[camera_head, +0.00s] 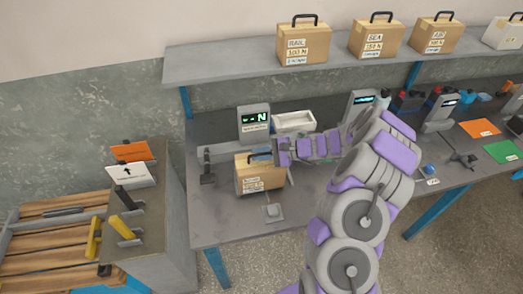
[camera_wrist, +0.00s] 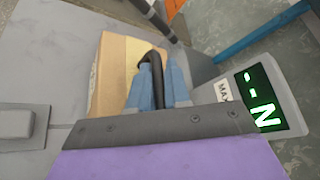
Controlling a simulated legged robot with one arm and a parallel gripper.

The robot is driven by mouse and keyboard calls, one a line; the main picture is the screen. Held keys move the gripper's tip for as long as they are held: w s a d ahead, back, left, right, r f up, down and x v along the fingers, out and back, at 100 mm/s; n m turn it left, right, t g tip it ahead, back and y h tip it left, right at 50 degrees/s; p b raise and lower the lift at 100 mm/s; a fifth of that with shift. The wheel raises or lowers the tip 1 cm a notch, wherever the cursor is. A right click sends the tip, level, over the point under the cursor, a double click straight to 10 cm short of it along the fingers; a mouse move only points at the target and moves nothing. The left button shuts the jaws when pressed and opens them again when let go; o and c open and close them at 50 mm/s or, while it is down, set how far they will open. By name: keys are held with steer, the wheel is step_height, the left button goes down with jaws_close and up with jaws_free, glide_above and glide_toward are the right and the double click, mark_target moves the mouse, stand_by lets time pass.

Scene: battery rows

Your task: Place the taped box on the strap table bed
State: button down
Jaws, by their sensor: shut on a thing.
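A cardboard box (camera_head: 259,178) with a white label and a paler tape strip is at the left part of the grey workbench, below a display unit. My gripper (camera_head: 277,153) reaches it from the right. In the wrist view my gripper's blue fingers (camera_wrist: 158,88) are shut on the black handle (camera_wrist: 153,62) on top of the box (camera_wrist: 106,72). I cannot tell whether the box rests on the bench or is slightly raised. A wooden slatted bed (camera_head: 52,236), which looks like the strap table bed, is at the far left.
The display unit (camera_head: 254,123) stands behind the box, beside a white tray (camera_head: 294,122). Several labelled boxes sit on the shelf (camera_head: 225,68) above.

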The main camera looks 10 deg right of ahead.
steer(key=shift+d+f, duration=0.5)
steer(key=shift+f, duration=0.4)
steer(key=shift+s+d, duration=0.1)
steer(key=shift+d, duration=0.4)
steer(key=c, duration=1.4)
jaws_free()
steer(key=shift+f, duration=0.15)
steer(key=shift+c, duration=0.2)
steer(key=shift+o, duration=0.7)
steer(key=shift+f, duration=0.1)
steer(key=shift+o, duration=1)
steer(key=shift+a, duration=0.25)
